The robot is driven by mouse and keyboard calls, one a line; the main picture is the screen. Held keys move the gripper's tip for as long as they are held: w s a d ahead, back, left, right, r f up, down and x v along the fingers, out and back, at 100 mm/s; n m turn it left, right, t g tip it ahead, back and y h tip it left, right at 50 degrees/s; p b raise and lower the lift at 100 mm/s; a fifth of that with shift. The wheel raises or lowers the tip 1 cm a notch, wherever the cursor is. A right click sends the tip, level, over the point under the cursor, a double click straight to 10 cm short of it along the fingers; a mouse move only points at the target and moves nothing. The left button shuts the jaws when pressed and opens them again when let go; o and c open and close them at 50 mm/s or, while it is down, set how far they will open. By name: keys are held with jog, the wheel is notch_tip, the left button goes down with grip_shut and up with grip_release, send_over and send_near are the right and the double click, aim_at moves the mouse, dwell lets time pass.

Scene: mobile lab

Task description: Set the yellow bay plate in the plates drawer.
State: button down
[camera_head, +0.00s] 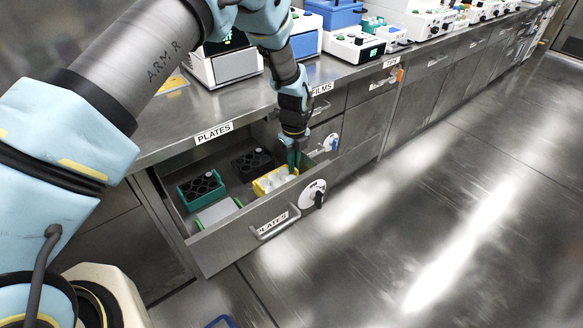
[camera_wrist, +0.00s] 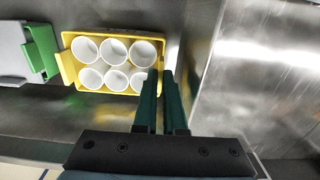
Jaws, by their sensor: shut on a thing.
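The yellow bay plate (camera_head: 261,187) has a yellow frame with white round wells. It is inside the open plates drawer (camera_head: 234,246), at its right part near the front wall. It also shows in the wrist view (camera_wrist: 67,67), level, with its wells facing up. My gripper (camera_head: 292,163) reaches down into the drawer and is shut on the right edge of the yellow plate, as the wrist view shows (camera_wrist: 166,78). I cannot tell whether the plate's underside touches the drawer floor.
The drawer also holds a teal-rimmed black rack (camera_head: 201,190), a dark rack (camera_head: 253,163) and a grey plate with green ends (camera_head: 217,212), left of the yellow one. The counter (camera_head: 165,135) overhangs the drawer's back. Instruments, including a white one (camera_head: 354,46), stand on it.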

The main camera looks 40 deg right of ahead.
jog(key=shift+f, duration=1.15)
jog(key=shift+f, duration=0.1)
jog(key=c, duration=1)
grip_release()
notch_tip(320, 180, up, 12)
jog(key=b, duration=0.2)
